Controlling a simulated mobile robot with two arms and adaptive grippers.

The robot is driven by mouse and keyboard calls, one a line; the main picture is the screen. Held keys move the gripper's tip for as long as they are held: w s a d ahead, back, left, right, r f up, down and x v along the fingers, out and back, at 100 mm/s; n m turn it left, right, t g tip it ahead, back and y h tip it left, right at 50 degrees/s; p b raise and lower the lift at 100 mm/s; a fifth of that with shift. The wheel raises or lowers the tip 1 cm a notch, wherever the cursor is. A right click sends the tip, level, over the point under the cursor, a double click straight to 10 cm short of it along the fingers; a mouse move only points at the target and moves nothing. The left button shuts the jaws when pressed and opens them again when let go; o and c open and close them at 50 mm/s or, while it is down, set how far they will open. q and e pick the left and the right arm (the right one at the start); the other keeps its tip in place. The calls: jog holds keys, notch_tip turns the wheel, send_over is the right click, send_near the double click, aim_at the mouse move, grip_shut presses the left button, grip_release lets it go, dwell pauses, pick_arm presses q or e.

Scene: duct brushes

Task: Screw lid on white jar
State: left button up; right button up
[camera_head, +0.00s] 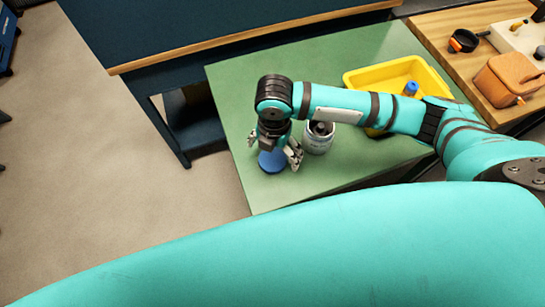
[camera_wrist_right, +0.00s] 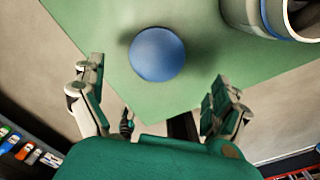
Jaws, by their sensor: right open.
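A round blue lid (camera_head: 271,162) lies on the green table top, directly below my right gripper (camera_head: 272,152). In the right wrist view the lid (camera_wrist_right: 157,54) shows ahead of and between the two spread fingers of that gripper (camera_wrist_right: 158,82). The right gripper is open and holds nothing. The whitish jar (camera_head: 318,140) stands upright on the table just right of the gripper, its top partly hidden by my right arm. Its open rim shows at the top right of the right wrist view (camera_wrist_right: 270,18). My left gripper is out of view.
A yellow bin (camera_head: 430,72) with a blue-topped item (camera_head: 411,88) stands on the green table (camera_head: 240,85) behind my right arm. A wooden surface at the upper right carries a brown box (camera_head: 507,78). The table's left part is clear; its near edge is close to the lid.

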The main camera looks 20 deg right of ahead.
aim_at(273, 159)
jog(key=f, duration=0.5)
jog(key=shift+w+p, duration=0.35)
jog(key=shift+c, duration=0.4)
jog(key=c, duration=1)
jog(key=shift+r, duration=0.15)
jog(key=shift+r, duration=0.5)
notch_tip(273, 159, up, 2)
jog(key=shift+w+r+b, duration=0.1)
jog(key=shift+b, duration=0.3)
jog(key=s+d, duration=0.3)
jog(key=s+d+r+b, duration=0.1)
jog(key=s+d, duration=0.3)
jog(key=s+d+b, duration=0.1)
jog(key=s+d, duration=0.2)
jog(key=shift+s+d+r, duration=0.15)
jog(key=shift+s+r, duration=0.05)
jog(key=shift+s, duration=0.05)
jog(key=shift+s+d+r, duration=0.1)
jog(key=shift+s+d, duration=0.4)
